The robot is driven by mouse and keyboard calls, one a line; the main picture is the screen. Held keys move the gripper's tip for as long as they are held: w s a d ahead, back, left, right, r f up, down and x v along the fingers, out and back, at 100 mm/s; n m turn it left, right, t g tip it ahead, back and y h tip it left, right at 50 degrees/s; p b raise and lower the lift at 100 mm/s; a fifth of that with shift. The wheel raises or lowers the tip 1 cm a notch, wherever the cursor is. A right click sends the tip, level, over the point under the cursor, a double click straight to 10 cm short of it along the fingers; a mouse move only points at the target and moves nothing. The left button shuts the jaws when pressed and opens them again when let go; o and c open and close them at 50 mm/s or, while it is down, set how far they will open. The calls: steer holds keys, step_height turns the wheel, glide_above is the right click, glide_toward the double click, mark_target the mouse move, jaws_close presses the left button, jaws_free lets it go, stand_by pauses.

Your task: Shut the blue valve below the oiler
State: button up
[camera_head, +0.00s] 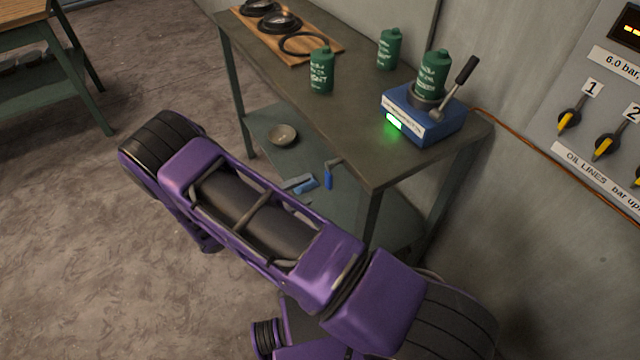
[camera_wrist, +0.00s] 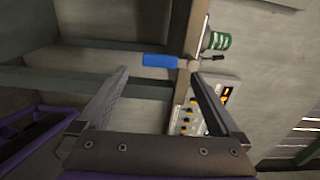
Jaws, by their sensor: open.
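In the wrist view my gripper (camera_wrist: 158,76) has its fingers wide apart, with nothing between them. A blue handle (camera_wrist: 160,60) on a grey metal fitting shows just beyond the fingertips; the distance is hard to judge. In the head view, a blue handle (camera_head: 328,180) with a grey stub shows below the bench's front edge and looks like the valve handle. A blue box (camera_head: 424,117) with a green can (camera_head: 434,72), a black-gripped lever and a green light sits on the bench corner. I cannot tell for sure which part is the oiler.
The bench (camera_head: 290,85) also holds two more green cans and a wooden board (camera_head: 325,50) with dark rings. A wall panel (camera_head: 575,100) with yellow-black knobs stands right.

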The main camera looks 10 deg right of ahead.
steer(key=v, duration=0.9)
steer(key=shift+a+b, duration=0.15)
steer(key=shift+b, duration=0.25)
